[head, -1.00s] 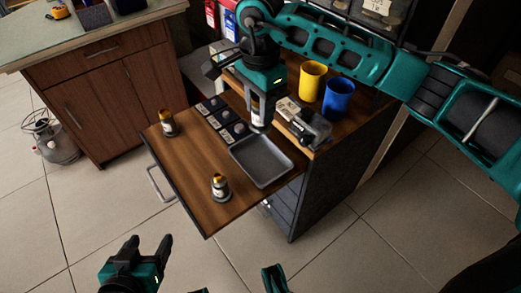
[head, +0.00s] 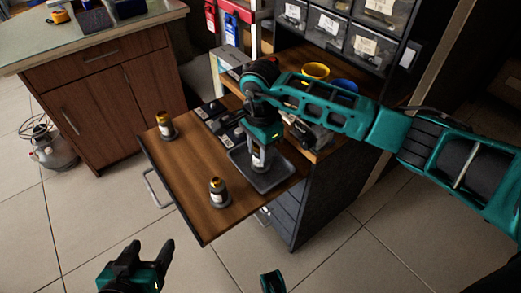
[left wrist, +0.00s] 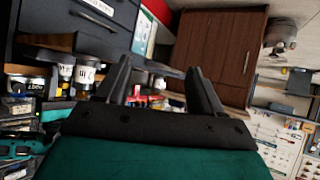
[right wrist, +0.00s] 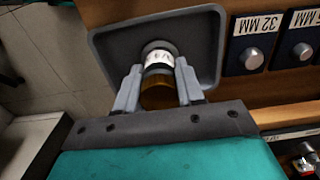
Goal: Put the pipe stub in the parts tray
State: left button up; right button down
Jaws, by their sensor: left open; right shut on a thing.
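The pipe stub (right wrist: 158,60), a short cylinder with a white label band, a brown near end and a grey collar, is between the fingers of my right gripper (right wrist: 158,88). The grey parts tray (right wrist: 205,40) lies behind it in the right wrist view. In the head view my right gripper (head: 261,162) points down over the middle of the tray (head: 283,176) on the wooden pull-out board. I cannot tell whether the stub touches the tray floor. My left gripper (head: 150,248) is open and empty, low in the head view, away from the board.
Labelled round-knobbed holders (right wrist: 250,57) line the tray's side. Yellow (head: 315,71) and blue (head: 345,84) cups stand behind.

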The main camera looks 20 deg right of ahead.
jog(key=c, duration=1.1)
grip_release()
jog(key=shift+f, duration=0.1)
jog(key=shift+c, duration=0.2)
jog(key=o, duration=0.4)
jog(key=shift+o, duration=0.2)
